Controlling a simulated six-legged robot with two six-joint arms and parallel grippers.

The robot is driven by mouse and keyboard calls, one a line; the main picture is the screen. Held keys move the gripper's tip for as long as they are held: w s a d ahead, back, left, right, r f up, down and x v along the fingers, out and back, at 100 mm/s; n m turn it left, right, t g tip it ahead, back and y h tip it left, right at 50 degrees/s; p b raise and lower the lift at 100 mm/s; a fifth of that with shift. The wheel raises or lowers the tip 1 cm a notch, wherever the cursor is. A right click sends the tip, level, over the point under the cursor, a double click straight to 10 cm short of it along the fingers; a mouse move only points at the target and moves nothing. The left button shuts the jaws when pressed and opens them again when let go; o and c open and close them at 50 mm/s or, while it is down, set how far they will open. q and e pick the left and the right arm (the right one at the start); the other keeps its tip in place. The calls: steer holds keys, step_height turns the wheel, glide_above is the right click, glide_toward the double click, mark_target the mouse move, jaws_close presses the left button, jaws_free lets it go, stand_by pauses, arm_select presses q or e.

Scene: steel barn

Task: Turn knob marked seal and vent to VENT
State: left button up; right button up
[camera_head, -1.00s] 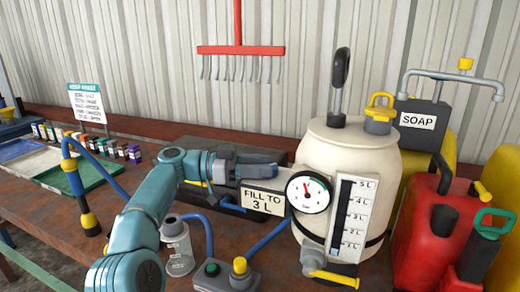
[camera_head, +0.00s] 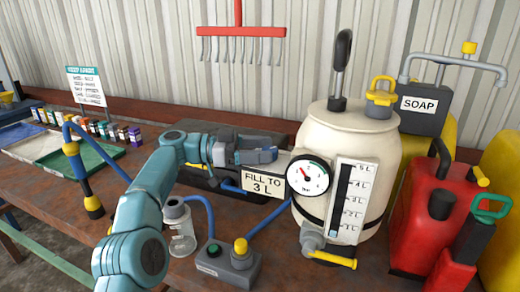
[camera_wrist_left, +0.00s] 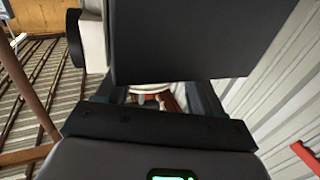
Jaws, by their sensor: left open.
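A cream tank (camera_head: 352,150) stands on the bench, with a round gauge (camera_head: 308,173) and a level scale on its front. A yellow-handled cap (camera_head: 381,100) and a black upright lever (camera_head: 341,65) sit on its top. No seal or vent marking is readable, so I cannot tell which part is the knob. My left gripper (camera_head: 268,156) is open beside the tank's left side, above the "FILL TO 3 L" sign (camera_head: 262,184). In the left wrist view a large dark block (camera_wrist_left: 180,38) hides most of what lies ahead. My right gripper is not in view.
A control box (camera_head: 228,265) with green and yellow buttons and a clear bottle (camera_head: 180,232) stand in front. A yellow-handled tap (camera_head: 335,258) juts from the tank's base. Red cans (camera_head: 425,225) and a soap dispenser (camera_head: 420,115) crowd the right.

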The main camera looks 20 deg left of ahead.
arm_select(q)
steer(key=p+v, duration=1.1)
steer(key=v, duration=0.5)
steer(key=shift+p, duration=0.35)
steer(key=shift+s+a, duration=0.1)
steer(key=shift+s, duration=0.05)
